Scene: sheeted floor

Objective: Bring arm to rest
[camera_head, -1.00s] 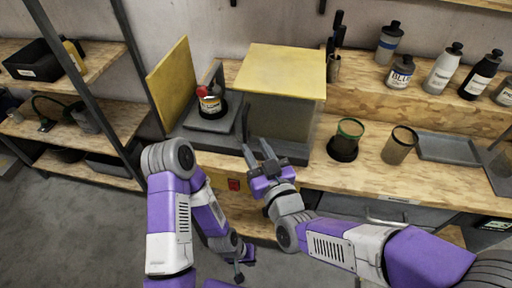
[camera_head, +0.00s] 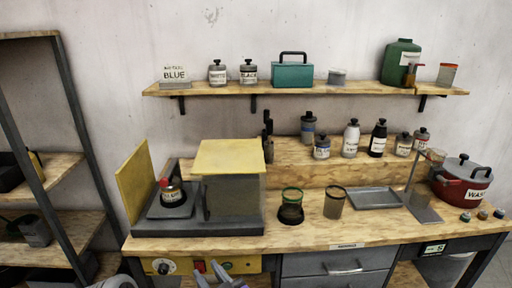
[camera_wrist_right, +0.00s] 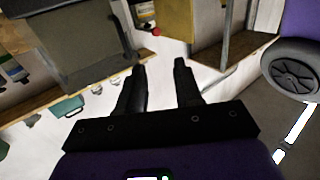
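My right gripper (camera_head: 211,272) shows only at the bottom edge of the head view, in front of the bench's yellow panel. In the right wrist view my right gripper (camera_wrist_right: 160,80) has its two dark fingers apart, with nothing between them. My left gripper is out of view.
A wall shelf (camera_head: 350,88) holds bottles. A rack (camera_head: 77,139) stands at left.

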